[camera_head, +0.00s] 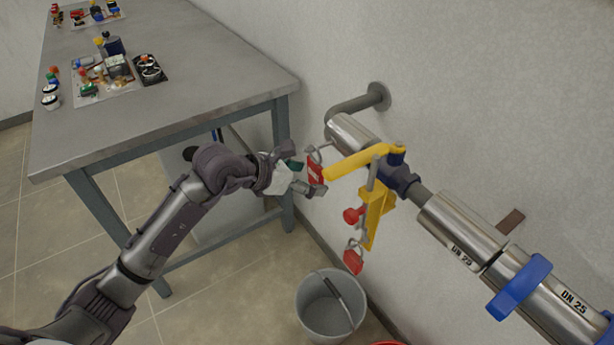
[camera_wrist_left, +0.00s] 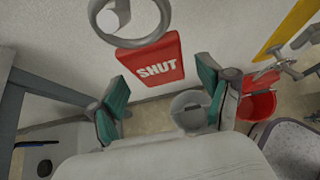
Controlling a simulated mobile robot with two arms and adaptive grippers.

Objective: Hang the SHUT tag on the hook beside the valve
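The red SHUT tag (camera_wrist_left: 152,70) faces the left wrist camera, its grey ring (camera_wrist_left: 130,22) at the top. A pale round peg end (camera_wrist_left: 113,18) shows inside the ring, which seems to be around it. In the head view the tag (camera_head: 315,172) hangs left of the valve's yellow lever (camera_head: 357,161). My left gripper (camera_head: 299,169) is open close to the tag. In the left wrist view its green-padded fingers (camera_wrist_left: 163,102) stand apart below the tag, with nothing between them. The hook's base is hidden. My right gripper is in neither view.
A yellow lockout piece (camera_head: 374,217) with a red padlock (camera_head: 353,260) hangs below the lever. Steel-clad pipe (camera_head: 462,232) runs along the wall. A grey bucket (camera_head: 309,310) stands on the floor below. A metal table (camera_head: 200,85) with parts stands at left.

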